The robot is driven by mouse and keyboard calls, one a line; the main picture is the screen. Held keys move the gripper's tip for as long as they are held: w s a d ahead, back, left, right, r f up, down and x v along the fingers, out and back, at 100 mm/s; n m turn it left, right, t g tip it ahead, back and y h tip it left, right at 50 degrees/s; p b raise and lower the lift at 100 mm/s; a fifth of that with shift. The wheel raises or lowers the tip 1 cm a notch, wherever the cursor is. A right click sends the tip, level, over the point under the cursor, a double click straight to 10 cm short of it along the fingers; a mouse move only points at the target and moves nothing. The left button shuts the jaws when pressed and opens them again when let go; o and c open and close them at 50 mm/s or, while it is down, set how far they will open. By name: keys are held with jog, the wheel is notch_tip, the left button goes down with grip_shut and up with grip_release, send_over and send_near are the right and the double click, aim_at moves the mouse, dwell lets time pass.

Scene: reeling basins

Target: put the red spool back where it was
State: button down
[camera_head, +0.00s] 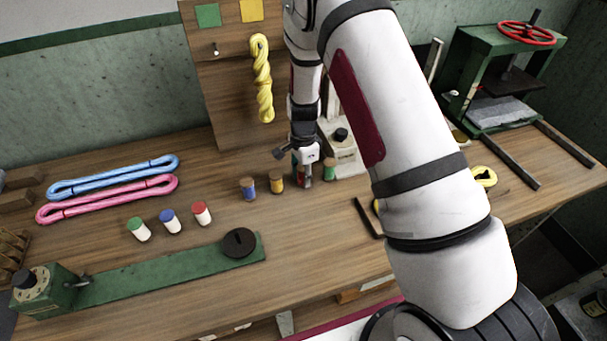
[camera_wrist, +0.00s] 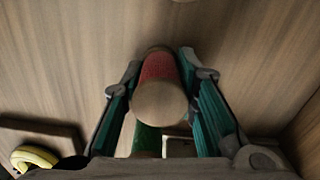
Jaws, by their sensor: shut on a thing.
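The red spool (camera_wrist: 160,72) is between the two teal-padded fingers of my gripper (camera_wrist: 160,98) in the wrist view, with its pale round end facing the camera. The fingers mostly hide the red spool there. I cannot tell whether its lower end touches the table. The green spool (camera_wrist: 147,140) also shows below the red one in the wrist view.
White jars with green (camera_head: 139,229), blue (camera_head: 170,221) and red (camera_head: 202,213) caps stand in front. A pale device (camera_head: 341,152) stands close behind my gripper. Bare table (camera_head: 300,240) lies in front.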

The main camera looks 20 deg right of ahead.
jog(key=c, duration=1.2)
grip_release()
jog(key=shift+f, duration=0.15)
jog(key=shift+c, duration=0.2)
notch_tip(320, 180, up, 12)
jog(key=shift+r+b, duration=0.25)
jog(key=shift+b, duration=0.25)
jog(key=s+r+n+t+y, duration=0.1)
jog(key=s+r+n, duration=0.35)
jog(key=r, duration=0.45)
jog(key=s+r+n+t, duration=0.1)
jog(key=s+r+n, duration=0.2)
jog(key=s+r, duration=0.45)
jog(key=s+r+n+t, duration=0.1)
jog(key=s+r+n, duration=0.3)
jog(key=s, duration=0.4)
jog(key=s+r+n+t+h, duration=0.1)
jog(key=s+r+n, duration=0.3)
jog(key=s, duration=0.4)
jog(key=shift+r+n+t, duration=0.4)
jog(key=shift+n+t, duration=0.05)
jog(key=shift+t, duration=0.25)
